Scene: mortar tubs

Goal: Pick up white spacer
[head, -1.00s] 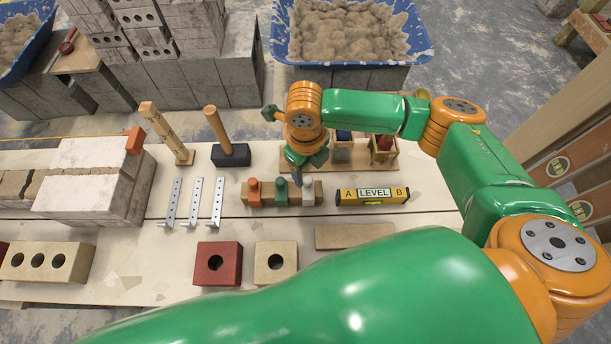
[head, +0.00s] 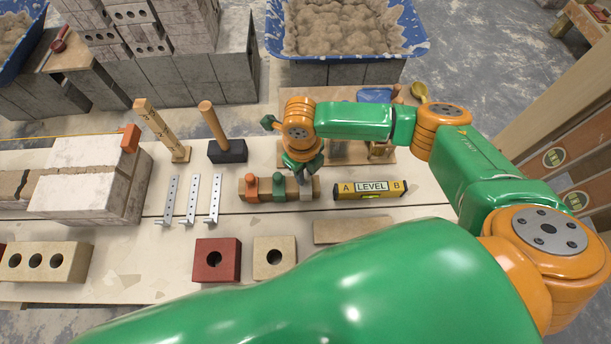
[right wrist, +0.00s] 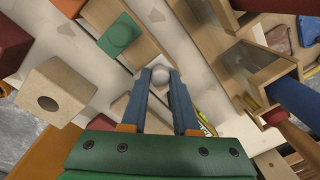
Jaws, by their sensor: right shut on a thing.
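The white spacer (head: 306,192) is at the right end of a wooden block rack (head: 240,188), partly covered by my right gripper. An orange spacer (head: 252,188) and a green spacer (head: 279,186) stand on the same rack to its left. My right gripper (head: 303,178) points down over the white spacer and is shut on it. In the right wrist view the two blue-grey fingers (right wrist: 160,78) sit either side of the spacer's pale round knob (right wrist: 160,73). The green spacer (right wrist: 119,35) shows at upper left there. I cannot tell whether the white spacer still touches the rack. My left gripper is not in view.
A yellow level (head: 369,190) lies just right of the rack. A mallet (head: 227,151) and several metal brackets (head: 192,199) are to the left. A red block (head: 217,261) and a tan block (head: 274,257) are in front. A wooden box stand (head: 347,152) is behind.

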